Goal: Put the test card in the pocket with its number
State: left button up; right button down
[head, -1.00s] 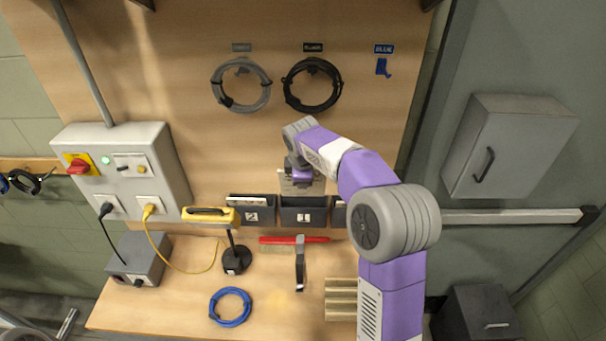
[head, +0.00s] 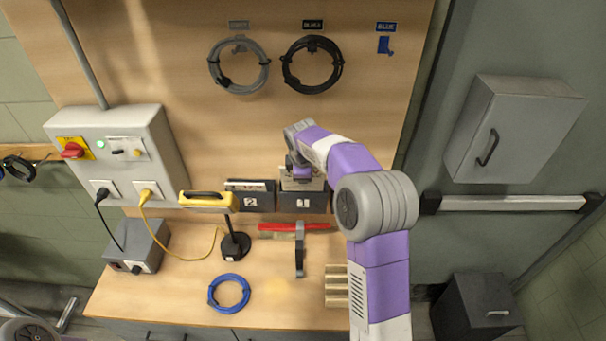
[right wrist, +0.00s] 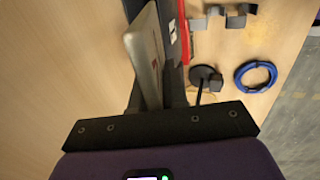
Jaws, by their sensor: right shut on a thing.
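My right gripper (head: 302,174) is shut on the test card (head: 303,184), a pale flat card held upright at the mouth of the middle dark pocket (head: 303,203). The card (right wrist: 147,55) also shows in the right wrist view, beside the dark pocket wall (right wrist: 172,50). I cannot tell how far the card is inside. The card's number is not readable. The left pocket (head: 250,202) carries a white label and has a pale card-like edge showing at its top. A third pocket at the right is hidden by my right arm. My left gripper is not in view.
Grey (head: 238,67) and black (head: 311,65) coils hang above. A grey switch box (head: 115,150) stands left.

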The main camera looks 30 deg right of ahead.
aim_at(303, 190)
jog(key=shift+b+x, duration=1.45)
jog(key=shift+x, duration=2.9)
jog(key=c, duration=1.1)
grip_release()
jog(key=shift+f, duration=0.1)
jog(key=v, duration=0.7)
jog(key=shift+r+b, duration=0.3)
